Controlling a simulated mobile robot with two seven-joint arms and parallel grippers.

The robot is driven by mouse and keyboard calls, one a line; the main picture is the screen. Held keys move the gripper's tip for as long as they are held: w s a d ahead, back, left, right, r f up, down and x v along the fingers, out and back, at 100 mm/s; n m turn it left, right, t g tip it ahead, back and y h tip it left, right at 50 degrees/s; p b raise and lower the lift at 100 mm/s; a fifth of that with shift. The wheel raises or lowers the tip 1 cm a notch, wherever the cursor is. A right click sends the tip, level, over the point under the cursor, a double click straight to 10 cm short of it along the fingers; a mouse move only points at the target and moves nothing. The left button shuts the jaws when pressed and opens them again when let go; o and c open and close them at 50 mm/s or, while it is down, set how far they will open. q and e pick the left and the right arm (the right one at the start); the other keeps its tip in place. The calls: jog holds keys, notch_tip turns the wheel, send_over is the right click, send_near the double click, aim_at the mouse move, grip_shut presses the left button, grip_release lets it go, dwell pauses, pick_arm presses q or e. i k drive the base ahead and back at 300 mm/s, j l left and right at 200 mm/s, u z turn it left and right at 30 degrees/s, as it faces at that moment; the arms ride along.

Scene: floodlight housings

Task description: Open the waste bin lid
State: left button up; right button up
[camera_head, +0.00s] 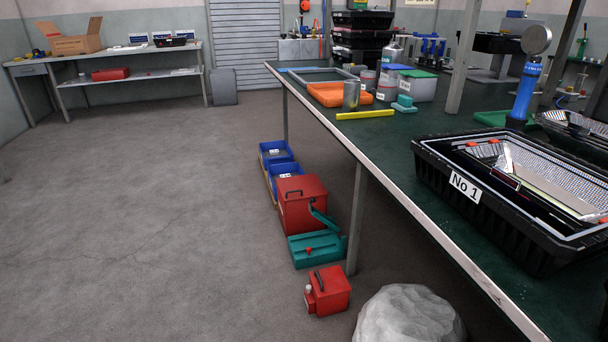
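No thing in the head view shows clearly as a waste bin with a lid. A red box (302,205) with a flat, closed-looking top stands on the floor beside the workbench leg; I cannot tell whether it is the waste bin. A pale grey, rough, rounded thing (410,317) stands at the bottom edge, cut off by the frame; I cannot tell what it is. A grey upright box (223,87) stands on the floor by the shutter. Neither of my grippers is in view.
The green workbench (420,130) fills the right side, with a black crate (440,203) marked "No 1" near its edge. A teal case (316,250), a small red container (328,291) and blue bins (277,152) line the floor. The floor (150,220) at left is clear.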

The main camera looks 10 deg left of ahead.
aim_at(296, 187)
jog(key=i+j+z, duration=0.1)
jog(key=i+j, duration=0.2)
jog(key=i+j+z, duration=0.1)
jog(key=i+j, duration=0.2)
jog(key=i+j+z, duration=0.1)
jog(key=i+j, duration=0.2)
jog(key=i+j+z, duration=0.1)
jog(key=i+j, duration=0.2)
jog(key=i+j+z, duration=0.1)
jog(key=i+j, duration=0.15)
jog(key=j, duration=0.2)
jog(key=i+j+z, duration=0.1)
jog(key=i+j, duration=0.15)
jog(key=j, duration=0.15)
jog(key=i+j+z, duration=0.1)
jog(key=i+j, duration=0.15)
jog(key=j, duration=0.15)
jog(key=i+j+z, duration=0.1)
jog(key=j, duration=0.35)
jog(key=i+l, duration=0.3)
jog(key=i, duration=0.25)
